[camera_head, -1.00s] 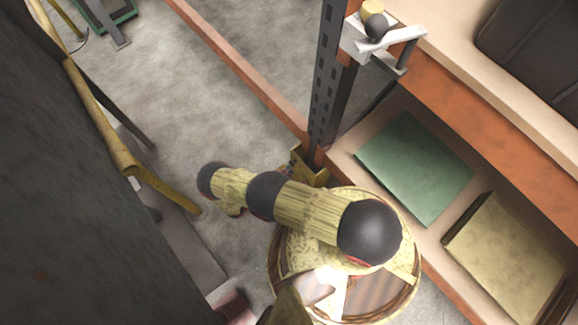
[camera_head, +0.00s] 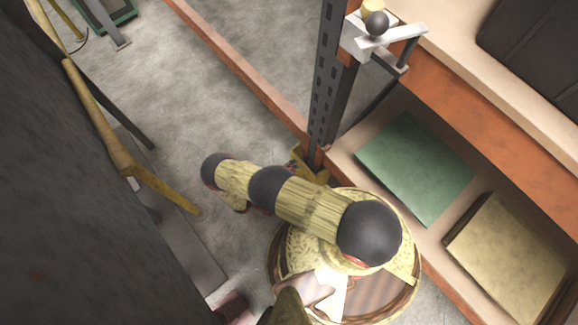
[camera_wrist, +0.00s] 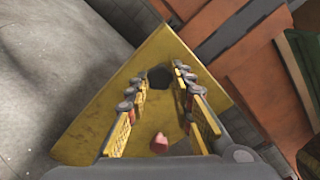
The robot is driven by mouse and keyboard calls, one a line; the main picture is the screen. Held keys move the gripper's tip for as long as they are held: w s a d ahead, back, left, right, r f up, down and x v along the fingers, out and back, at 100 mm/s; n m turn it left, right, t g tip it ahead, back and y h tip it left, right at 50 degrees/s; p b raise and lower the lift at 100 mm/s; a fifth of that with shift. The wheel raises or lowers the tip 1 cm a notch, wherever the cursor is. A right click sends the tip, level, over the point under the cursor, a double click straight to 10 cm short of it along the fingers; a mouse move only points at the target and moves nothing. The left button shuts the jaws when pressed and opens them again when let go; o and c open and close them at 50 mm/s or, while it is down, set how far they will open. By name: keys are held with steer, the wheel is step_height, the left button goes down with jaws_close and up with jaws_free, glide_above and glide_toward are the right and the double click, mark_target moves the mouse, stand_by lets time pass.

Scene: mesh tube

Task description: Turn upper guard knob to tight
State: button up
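In the wrist view a yellow guard plate (camera_wrist: 100,100) fills the middle, tilted in the picture. A dark round or six-sided spot (camera_wrist: 160,77), a knob or a hole, shows on its upper part. A small reddish knob-like piece (camera_wrist: 159,143) shows lower down, near the gripper's base. My gripper (camera_wrist: 161,82) is open, with its two fingers on either side of the dark spot; contact cannot be told. In the head view the yellow guard (camera_head: 308,168) is at the foot of the dark rack post, partly behind my arm; my fingers are hidden there.
The dark rack post (camera_head: 328,85) rises beside the guard. A grey bracket with a black ball (camera_head: 376,24) sits higher on it. Orange-edged shelves hold a green box (camera_head: 415,168) and a yellow box (camera_head: 505,258). A dark panel with a yellow rail (camera_head: 105,130) stands left. Grey floor is open between.

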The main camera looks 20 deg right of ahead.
jaws_close()
steer(key=m, duration=1.8)
steer(key=shift+w+a, duration=0.1)
steer(key=shift+w, duration=0.15)
steer(key=shift+m, duration=0.4)
stand_by(0.4)
steer(key=o, duration=0.6)
jaws_free()
